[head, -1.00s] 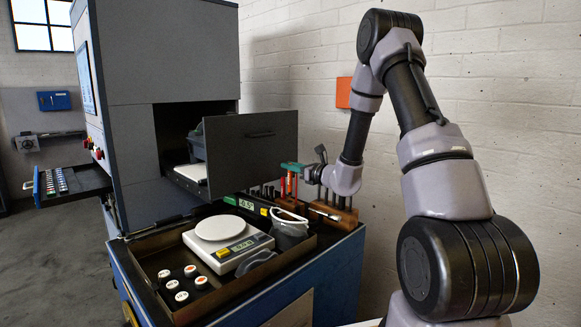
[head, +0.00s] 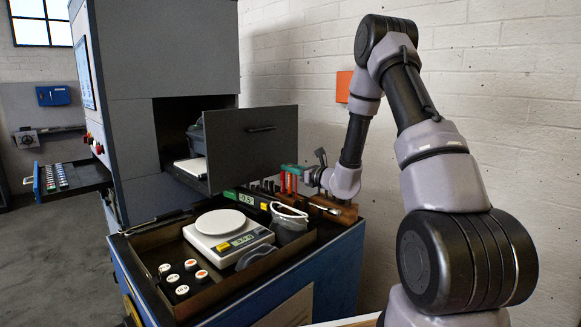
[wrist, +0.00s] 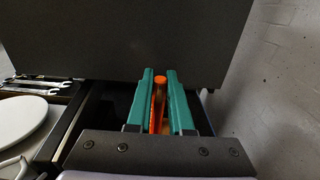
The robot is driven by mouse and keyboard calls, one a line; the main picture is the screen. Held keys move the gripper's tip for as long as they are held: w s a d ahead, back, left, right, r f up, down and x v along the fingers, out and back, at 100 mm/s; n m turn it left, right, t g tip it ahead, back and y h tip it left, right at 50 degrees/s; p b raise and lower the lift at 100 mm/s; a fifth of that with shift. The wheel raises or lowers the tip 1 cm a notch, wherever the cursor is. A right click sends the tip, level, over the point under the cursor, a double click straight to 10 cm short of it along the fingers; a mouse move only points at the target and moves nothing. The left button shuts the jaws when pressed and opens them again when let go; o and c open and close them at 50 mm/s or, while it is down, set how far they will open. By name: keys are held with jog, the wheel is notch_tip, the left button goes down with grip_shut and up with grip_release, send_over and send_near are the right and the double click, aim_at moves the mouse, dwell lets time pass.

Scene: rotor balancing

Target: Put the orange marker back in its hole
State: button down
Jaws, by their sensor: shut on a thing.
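My gripper (head: 290,169), with teal fingers, is shut on the orange marker, which stands upright between the fingers in the wrist view (wrist: 158,100). In the head view, red-orange upright shapes show just under the fingers, and I cannot tell which is the held marker. A wooden holder (head: 332,210) stands below and to the right of the gripper at the back of the bench. The marker's lower end and its hole are hidden, so I cannot tell whether the tip touches the holder.
An open grey drawer front (head: 254,150) stands close to the left of my gripper. A white scale (head: 228,243), a grey cup (head: 288,222) and several white-capped weights (head: 182,278) are on the bench tray. The brick wall (head: 310,70) is close behind.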

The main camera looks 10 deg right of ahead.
jog(key=shift+f, duration=0.75)
jog(key=shift+f, duration=0.2)
jog(key=c, duration=0.7)
grip_release()
jog(key=shift+c, duration=0.2)
jog(key=v, duration=1.1)
jog(key=shift+w, duration=0.1)
jog(key=shift+r, duration=0.1)
